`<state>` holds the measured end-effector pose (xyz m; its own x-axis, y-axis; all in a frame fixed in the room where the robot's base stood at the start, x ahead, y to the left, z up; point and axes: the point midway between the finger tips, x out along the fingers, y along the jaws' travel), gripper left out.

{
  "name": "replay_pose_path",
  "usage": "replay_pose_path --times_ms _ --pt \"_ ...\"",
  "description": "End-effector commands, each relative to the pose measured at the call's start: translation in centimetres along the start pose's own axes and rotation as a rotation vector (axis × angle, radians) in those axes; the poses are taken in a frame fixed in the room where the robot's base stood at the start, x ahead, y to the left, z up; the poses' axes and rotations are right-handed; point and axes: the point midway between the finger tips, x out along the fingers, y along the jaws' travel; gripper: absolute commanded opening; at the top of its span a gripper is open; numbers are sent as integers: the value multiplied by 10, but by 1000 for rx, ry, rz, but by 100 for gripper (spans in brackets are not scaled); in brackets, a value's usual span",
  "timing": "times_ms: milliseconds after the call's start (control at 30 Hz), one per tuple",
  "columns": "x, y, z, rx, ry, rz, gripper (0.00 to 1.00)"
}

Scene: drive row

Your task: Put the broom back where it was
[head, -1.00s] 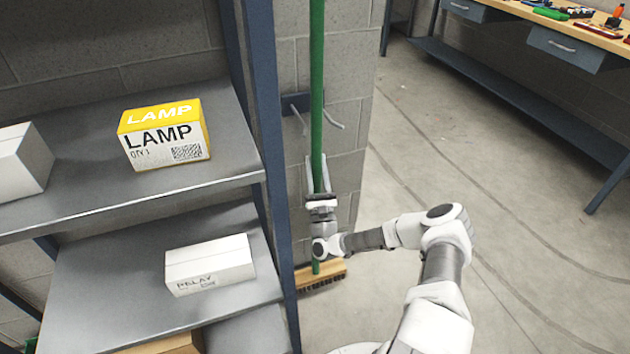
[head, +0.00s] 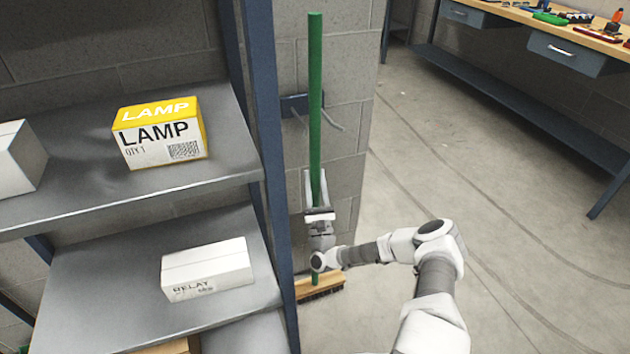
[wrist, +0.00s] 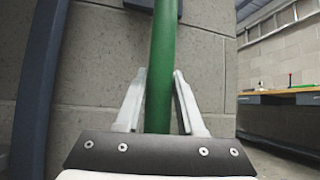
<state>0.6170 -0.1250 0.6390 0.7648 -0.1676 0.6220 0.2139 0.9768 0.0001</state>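The broom has a green handle (head: 315,110) and a wooden brush head (head: 322,289) with dark bristles. It stands nearly upright against the block wall, right of the shelf post. My gripper (head: 316,190) is shut on the lower handle, and the fingers touch it on both sides in the wrist view (wrist: 160,85). A wall hook (head: 297,105) with a dark plate and two grey prongs is higher up. In the head view the handle passes between the prongs; its depth between them is unclear. I cannot tell whether the bristles touch the floor.
A shelf rack (head: 130,190) on the left holds a yellow-topped LAMP box (head: 160,133), a white RELAY box (head: 206,270) and another white box (head: 18,160). Its blue post (head: 270,150) stands close beside the broom. Open floor (head: 480,220) and a workbench (head: 540,70) are on the right.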

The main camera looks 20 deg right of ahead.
Motion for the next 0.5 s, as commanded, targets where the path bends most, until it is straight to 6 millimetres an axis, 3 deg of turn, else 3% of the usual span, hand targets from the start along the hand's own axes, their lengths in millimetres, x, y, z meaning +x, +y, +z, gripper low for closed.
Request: replay_pose_path --times_ms 33,167,500 --pt "0 0 0 0 0 0 46" --pt "0 0 0 0 0 0 67" --pt "2 0 2 -1 0 0 67"
